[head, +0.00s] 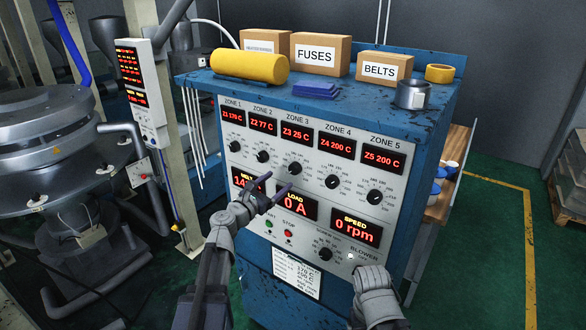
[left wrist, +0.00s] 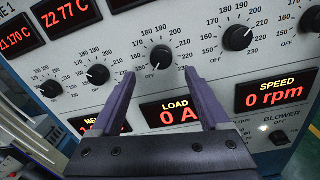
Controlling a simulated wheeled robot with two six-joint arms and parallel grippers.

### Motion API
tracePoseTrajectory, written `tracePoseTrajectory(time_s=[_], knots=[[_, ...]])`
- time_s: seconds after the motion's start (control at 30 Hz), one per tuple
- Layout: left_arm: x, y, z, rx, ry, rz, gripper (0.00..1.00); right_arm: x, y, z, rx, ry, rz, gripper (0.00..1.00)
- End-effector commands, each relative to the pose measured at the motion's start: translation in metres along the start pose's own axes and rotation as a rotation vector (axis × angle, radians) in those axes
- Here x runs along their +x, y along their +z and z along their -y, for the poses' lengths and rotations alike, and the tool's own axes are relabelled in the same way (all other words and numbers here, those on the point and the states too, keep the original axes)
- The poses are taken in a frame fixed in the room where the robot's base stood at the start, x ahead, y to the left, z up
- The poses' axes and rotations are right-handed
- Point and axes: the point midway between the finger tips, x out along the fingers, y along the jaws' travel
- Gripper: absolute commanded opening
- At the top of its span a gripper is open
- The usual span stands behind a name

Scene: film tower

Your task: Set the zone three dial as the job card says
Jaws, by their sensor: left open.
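The zone three dial (head: 295,168) is a round black knob with a printed scale, under a red display (head: 297,134) reading Z3 25 C. In the left wrist view the dial (left wrist: 161,57) sits just beyond and between the fingertips; its pointer seems to be low, near OFF. My left gripper (head: 277,190) is open and empty, its purple fingers pointing at the panel below the dial; it also shows in the left wrist view (left wrist: 159,74). The job card (head: 296,273) hangs low on the cabinet; its print is barely legible. My right gripper (head: 375,285) is at the lower right, fingers unclear.
Neighbouring dials for zone two (head: 262,156) and zone four (head: 333,181) sit close on either side. A load display (head: 295,207) and a speed display (head: 356,230) lie below. Boxes (head: 320,53) and a yellow roll (head: 249,66) stand on the cabinet top.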

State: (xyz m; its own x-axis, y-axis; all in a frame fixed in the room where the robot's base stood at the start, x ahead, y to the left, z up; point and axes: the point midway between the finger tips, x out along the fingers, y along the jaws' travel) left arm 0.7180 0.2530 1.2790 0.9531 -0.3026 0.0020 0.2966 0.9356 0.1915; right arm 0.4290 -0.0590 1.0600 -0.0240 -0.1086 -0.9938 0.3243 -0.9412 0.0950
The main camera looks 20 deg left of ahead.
Motion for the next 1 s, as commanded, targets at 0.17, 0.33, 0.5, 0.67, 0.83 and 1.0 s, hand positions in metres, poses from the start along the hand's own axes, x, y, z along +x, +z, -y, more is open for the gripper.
tracePoseTrajectory(time_s=[0.17, 0.33, 0.5, 0.67, 0.83, 1.0], knots=[[0.016, 0.0, 0.0, 0.002, -0.003, 0.0, 0.79, 0.0, 0.0, 0.0, 0.0, 0.0, 0.0, 0.8], [0.041, 0.0, 0.0, 0.003, -0.004, 0.0, 0.79, 0.0, 0.0, 0.0, 0.0, 0.0, 0.0, 0.8], [0.067, 0.0, 0.0, 0.003, -0.004, 0.0, 0.79, 0.0, 0.0, 0.0, 0.0, 0.0, 0.0, 0.8], [0.077, 0.0, 0.001, 0.004, -0.003, 0.0, 0.79, 0.0, 0.0, 0.0, 0.0, 0.0, 0.0, 0.8], [0.076, 0.0, 0.001, 0.004, -0.003, -0.001, 0.79, 0.0, 0.0, 0.0, 0.0, 0.0, 0.0, 0.8], [0.076, 0.0, 0.001, 0.004, -0.003, -0.001, 0.66, 0.0, 0.0, 0.0, 0.0, 0.0, 0.0, 0.8]])
